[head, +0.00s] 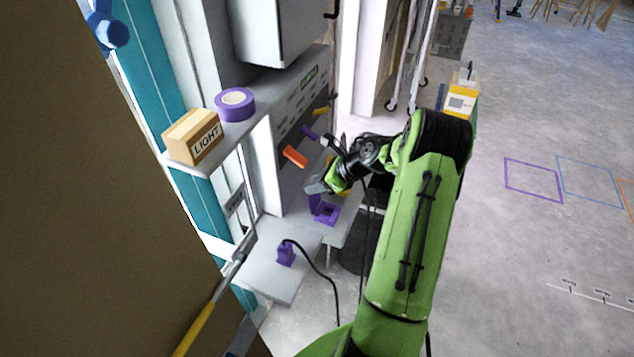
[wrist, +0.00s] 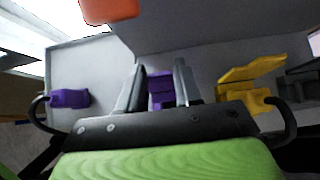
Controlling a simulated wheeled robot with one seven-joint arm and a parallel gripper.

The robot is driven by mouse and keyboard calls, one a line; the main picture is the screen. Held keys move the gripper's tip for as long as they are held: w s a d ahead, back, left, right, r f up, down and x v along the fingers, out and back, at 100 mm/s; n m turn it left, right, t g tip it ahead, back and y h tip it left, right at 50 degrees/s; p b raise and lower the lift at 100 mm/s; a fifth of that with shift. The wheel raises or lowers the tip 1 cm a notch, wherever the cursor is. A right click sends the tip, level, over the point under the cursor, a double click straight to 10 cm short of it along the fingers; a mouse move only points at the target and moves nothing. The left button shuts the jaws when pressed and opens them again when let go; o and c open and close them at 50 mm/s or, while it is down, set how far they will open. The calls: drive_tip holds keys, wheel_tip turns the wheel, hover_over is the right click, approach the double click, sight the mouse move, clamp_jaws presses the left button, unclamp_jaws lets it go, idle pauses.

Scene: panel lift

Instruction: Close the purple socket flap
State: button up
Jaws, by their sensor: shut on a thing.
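The purple socket (head: 327,214) sits on the grey ledge, in the middle of the head view. Its purple flap (head: 314,203) stands raised at the socket's left side, just below my gripper (head: 317,188). In the wrist view my gripper's two fingers stand on either side of the purple flap (wrist: 160,82), and the gripper is shut on it. The fingers and the wrist housing hide part of the flap and most of the socket in the wrist view.
A purple plug (head: 285,253) with a black cable stands on the lower grey shelf (head: 262,280). An orange lever (head: 295,156) juts from the panel near my gripper. A yellow socket with a raised flap (wrist: 250,70) is to the right in the wrist view.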

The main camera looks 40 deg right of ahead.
clamp_jaws()
drive_tip(key=shift+s+d, duration=0.1)
drive_tip(key=t+y+b, duration=0.5)
drive_tip(key=t, duration=0.3)
hover_over(338, 215)
drive_tip(key=f, duration=0.2)
drive_tip(key=s+f, duration=0.1)
drive_tip(key=shift+d+f, duration=0.3)
drive_tip(key=shift+f, duration=0.05)
drive_tip(key=shift+h, duration=0.3)
drive_tip(key=f, duration=0.1)
drive_tip(key=s+f+b, duration=0.1)
drive_tip(key=s+d+f+b, duration=0.1)
drive_tip(key=shift+f, duration=0.35)
drive_tip(key=shift+s+d+f+b, duration=0.1)
drive_tip(key=shift+s+f+b, duration=0.1)
drive_tip(key=shift+f+b, duration=1.15)
drive_tip(key=shift+f+p, duration=0.35)
drive_tip(key=shift+g, duration=0.3)
